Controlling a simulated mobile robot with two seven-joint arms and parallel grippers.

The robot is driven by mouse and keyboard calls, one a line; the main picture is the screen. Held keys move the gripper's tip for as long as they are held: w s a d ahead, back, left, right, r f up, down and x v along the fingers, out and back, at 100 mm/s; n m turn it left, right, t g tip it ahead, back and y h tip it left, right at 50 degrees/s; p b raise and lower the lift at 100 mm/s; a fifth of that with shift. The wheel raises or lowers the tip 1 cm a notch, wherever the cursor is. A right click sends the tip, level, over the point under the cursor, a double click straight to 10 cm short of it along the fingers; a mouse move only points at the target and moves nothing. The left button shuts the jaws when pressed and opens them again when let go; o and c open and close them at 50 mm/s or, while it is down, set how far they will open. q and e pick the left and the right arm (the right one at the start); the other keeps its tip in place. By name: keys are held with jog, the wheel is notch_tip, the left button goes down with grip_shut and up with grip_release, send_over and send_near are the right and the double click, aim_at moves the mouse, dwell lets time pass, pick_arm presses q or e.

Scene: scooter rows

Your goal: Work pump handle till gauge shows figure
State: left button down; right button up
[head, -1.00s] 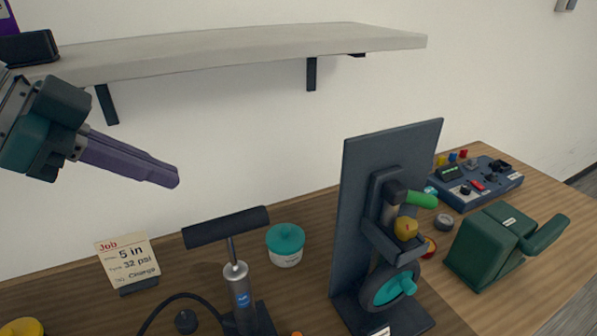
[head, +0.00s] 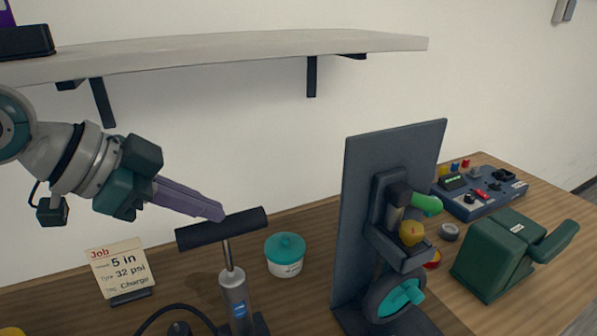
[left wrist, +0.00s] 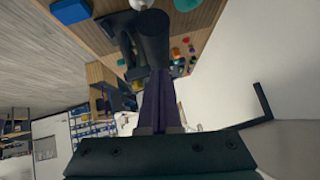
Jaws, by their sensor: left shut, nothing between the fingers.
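The floor pump (head: 235,297) stands on the bench, with a silver barrel and a black T-shaped handle (head: 190,238) raised on its rod. My left gripper (head: 222,214) is shut and empty, its purple fingers reaching the handle's top near the middle; I cannot tell if they touch. In the left wrist view the handle (left wrist: 153,40) lies just beyond the fingertips (left wrist: 160,75). My right gripper is not in view.
A teal-lidded tub (head: 285,255) stands right of the pump. A dark upright stand with a wheel (head: 391,294), a green device (head: 492,258) and a control box (head: 484,194) stand further right. A shelf (head: 220,53) hangs above, over my left arm.

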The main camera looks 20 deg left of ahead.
pick_arm(q)
jog(key=shift+f, duration=0.2)
notch_tip(320, 180, down, 8)
jog(key=b, duration=0.6)
jog(key=shift+a+f, duration=0.15)
